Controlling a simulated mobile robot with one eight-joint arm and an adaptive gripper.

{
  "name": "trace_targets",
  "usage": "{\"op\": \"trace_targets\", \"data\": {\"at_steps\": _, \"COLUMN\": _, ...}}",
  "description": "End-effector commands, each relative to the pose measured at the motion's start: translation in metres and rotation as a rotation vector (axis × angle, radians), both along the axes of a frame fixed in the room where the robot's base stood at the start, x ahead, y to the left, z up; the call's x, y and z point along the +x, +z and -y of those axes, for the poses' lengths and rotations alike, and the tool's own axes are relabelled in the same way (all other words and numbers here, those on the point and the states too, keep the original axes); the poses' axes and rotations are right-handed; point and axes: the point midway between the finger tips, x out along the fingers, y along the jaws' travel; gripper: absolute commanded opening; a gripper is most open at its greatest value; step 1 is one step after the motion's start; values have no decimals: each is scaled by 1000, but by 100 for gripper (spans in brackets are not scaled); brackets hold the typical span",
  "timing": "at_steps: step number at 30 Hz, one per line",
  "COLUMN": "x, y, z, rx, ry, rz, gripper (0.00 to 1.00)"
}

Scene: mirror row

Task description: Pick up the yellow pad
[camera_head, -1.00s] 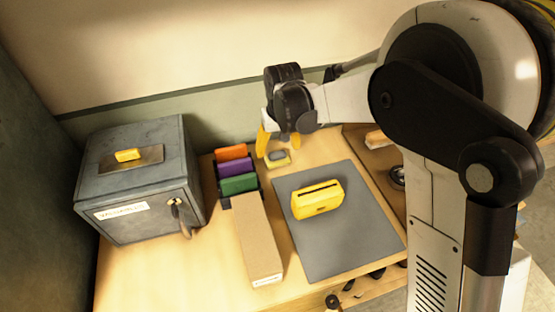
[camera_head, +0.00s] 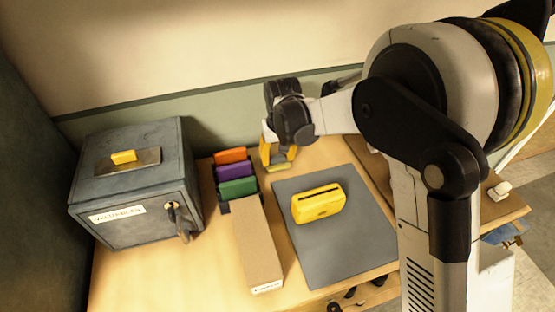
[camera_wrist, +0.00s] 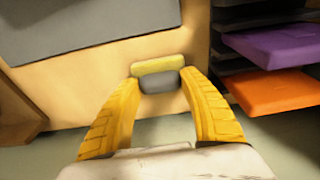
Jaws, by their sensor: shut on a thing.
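The yellow pad (camera_head: 279,167) is at the back of the wooden table, with a dark grey grip part on it. In the wrist view, the pad (camera_wrist: 158,66) shows at the fingertips, its grey part between them. My gripper (camera_head: 278,160) points down over the pad, its yellow fingers shut on the grey part. It also shows in the wrist view (camera_wrist: 163,84). The pad seems to be at table level; I cannot tell whether it touches the table.
A yellow slotted case (camera_head: 318,204) stands on a grey mat (camera_head: 330,245). Orange, purple and green pieces (camera_head: 236,170) sit in a rack behind a long cardboard box (camera_head: 257,245). A grey safe (camera_head: 135,185) with a yellow block (camera_head: 124,157) on top is at left.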

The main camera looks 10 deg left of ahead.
Motion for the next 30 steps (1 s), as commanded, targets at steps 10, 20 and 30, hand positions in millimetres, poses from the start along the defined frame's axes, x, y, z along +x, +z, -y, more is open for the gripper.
{"op": "trace_targets", "data": {"at_steps": 10, "x": 0, "y": 39, "z": 0, "rx": 0, "ry": 0, "rz": 0, "gripper": 21}}
{"op": "trace_targets", "data": {"at_steps": 20, "x": -44, "y": 85, "z": 55, "rx": 0, "ry": -3, "rz": 0, "gripper": 21}}
{"op": "trace_targets", "data": {"at_steps": 30, "x": -71, "y": 109, "z": 89, "rx": 0, "ry": -1, "rz": 0, "gripper": 21}}
